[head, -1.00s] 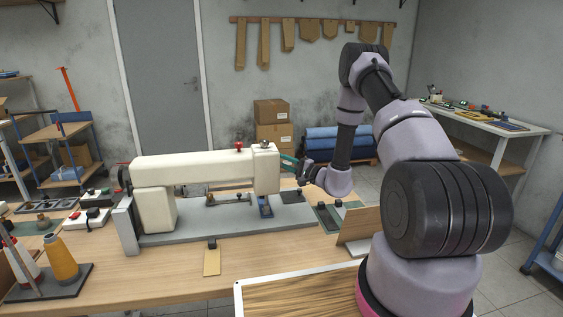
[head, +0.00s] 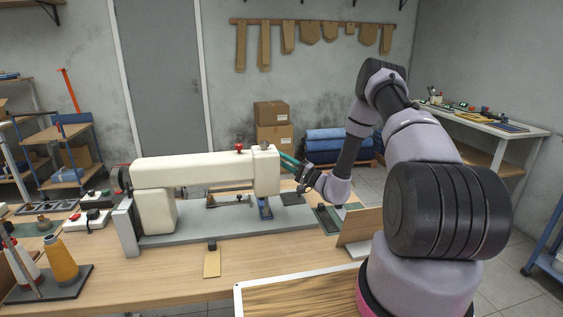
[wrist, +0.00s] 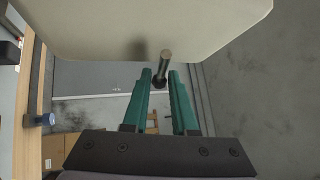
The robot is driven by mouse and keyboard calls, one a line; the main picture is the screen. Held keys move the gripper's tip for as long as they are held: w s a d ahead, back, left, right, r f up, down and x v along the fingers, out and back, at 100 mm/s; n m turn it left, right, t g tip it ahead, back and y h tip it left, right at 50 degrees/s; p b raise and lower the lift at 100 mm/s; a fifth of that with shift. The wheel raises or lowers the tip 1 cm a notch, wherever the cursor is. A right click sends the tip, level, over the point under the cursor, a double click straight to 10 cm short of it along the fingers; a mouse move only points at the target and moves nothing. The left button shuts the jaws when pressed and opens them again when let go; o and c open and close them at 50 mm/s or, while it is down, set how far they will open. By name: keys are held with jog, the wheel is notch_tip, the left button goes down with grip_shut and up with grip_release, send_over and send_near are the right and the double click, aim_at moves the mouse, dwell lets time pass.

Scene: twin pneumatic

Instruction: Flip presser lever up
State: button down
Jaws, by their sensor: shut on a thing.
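The cream sewing machine (head: 205,169) stands on the table with its head end at the right. The presser lever (wrist: 164,65) is a short metal rod with a dark rounded end, sticking out from the cream head in the wrist view. My gripper (wrist: 160,76) has its teal fingers on either side of the lever's end and is shut on it. In the head view my gripper (head: 283,156) reaches the right end of the machine head from the right, fingers sloping up toward it. The lever cannot be made out in the head view.
The wooden table (head: 165,268) is mostly clear in front of the machine. A small tan piece with a black block (head: 212,262) lies there. An upright brown board (head: 361,225) stands right of the machine, below my forearm. Thread cones (head: 61,259) stand at the left.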

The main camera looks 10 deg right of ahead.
jog(key=c, duration=0.9)
grip_release()
jog(key=shift+c, duration=0.2)
jog(key=v, duration=1.1)
jog(key=shift+r, duration=0.1)
